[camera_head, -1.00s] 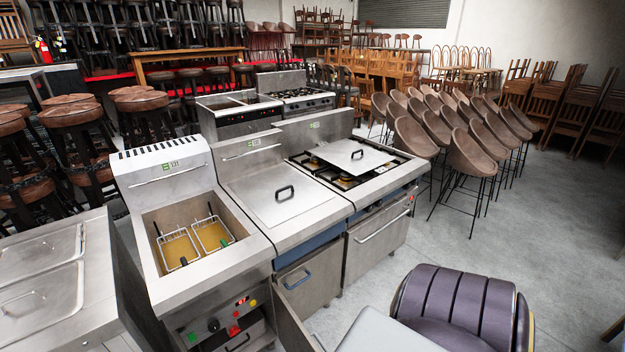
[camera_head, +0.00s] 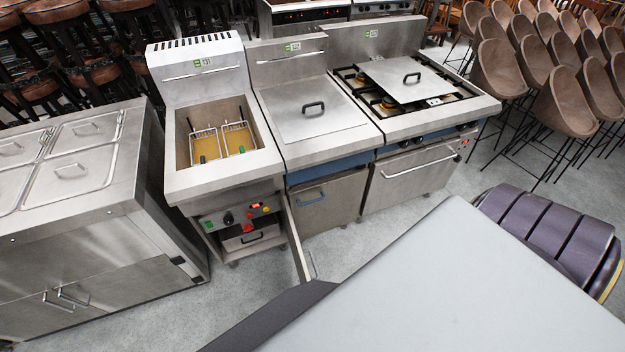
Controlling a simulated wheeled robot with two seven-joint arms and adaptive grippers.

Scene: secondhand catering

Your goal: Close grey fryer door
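The grey fryer (camera_head: 228,175) stands left of centre, with two wire baskets (camera_head: 221,142) in its oil well and a control panel with red, yellow and green parts. Its door (camera_head: 299,243) stands open, swung out from the right side of the cabinet toward me and seen nearly edge-on. A handle (camera_head: 312,264) shows on the door's right face near its outer end. The open cabinet (camera_head: 246,240) shows a drawer-like part with a dark handle inside. Neither of my grippers is in view.
A steel counter (camera_head: 75,250) with lids stands left of the fryer. A lidded unit with a blue band (camera_head: 320,190) and a stove (camera_head: 415,150) stand to its right. A light grey flat surface (camera_head: 440,290) fills the lower right.

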